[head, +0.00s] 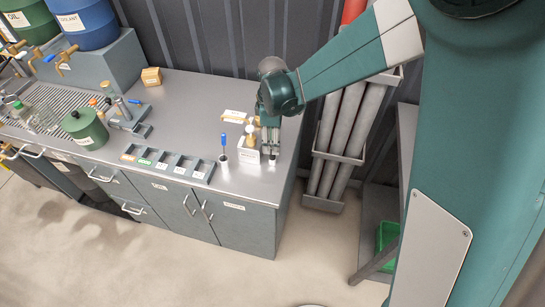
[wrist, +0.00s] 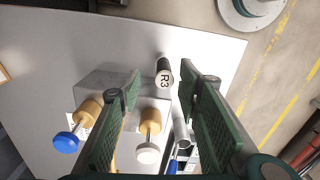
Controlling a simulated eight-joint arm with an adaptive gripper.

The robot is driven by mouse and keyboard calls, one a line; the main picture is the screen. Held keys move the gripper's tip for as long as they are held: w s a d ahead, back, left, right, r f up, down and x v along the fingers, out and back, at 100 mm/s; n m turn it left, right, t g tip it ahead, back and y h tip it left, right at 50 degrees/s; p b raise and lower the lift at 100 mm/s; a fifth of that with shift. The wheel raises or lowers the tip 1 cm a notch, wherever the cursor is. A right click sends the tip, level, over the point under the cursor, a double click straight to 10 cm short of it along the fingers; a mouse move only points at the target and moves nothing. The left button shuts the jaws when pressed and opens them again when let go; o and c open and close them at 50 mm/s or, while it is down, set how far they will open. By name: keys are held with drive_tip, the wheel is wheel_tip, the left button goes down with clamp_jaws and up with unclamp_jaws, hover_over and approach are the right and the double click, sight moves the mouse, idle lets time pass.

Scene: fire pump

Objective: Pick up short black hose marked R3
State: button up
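The short black hose marked R3 (wrist: 163,76) shows in the wrist view as a dark piece with a white band lettered R3. It lies beyond and between the two finger pads of my gripper (wrist: 160,92). The pads are spread apart, with a visible gap to the hose on the right side. I cannot tell how far the hose is below the fingertips. In the head view my gripper (head: 270,145) points down over the right end of the bench, and it largely hides the hose there.
A grey block stands beside the hose, near a tan knob with a blue end (wrist: 67,141) and a tan knob with a white end (wrist: 149,148). A cup with a blue-handled tool (head: 223,145) stands left of my gripper. A compartment tray (head: 168,162) lies along the bench's front edge.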

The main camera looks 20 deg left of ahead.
sight(272, 155)
drive_tip(key=shift+f, duration=0.1)
idle(0.3)
drive_tip(key=shift+f, duration=1.2)
drive_tip(key=shift+f, duration=0.15)
drive_tip(key=shift+s+d+f, duration=0.1)
drive_tip(key=shift+s+f, duration=0.05)
drive_tip(key=shift+f, duration=0.65)
drive_tip(key=shift+s+f, duration=0.15)
drive_tip(key=shift+f, duration=1.55)
drive_tip(key=c, duration=1)
drive_tip(key=shift+r, duration=0.1)
drive_tip(key=shift+c, duration=0.2)
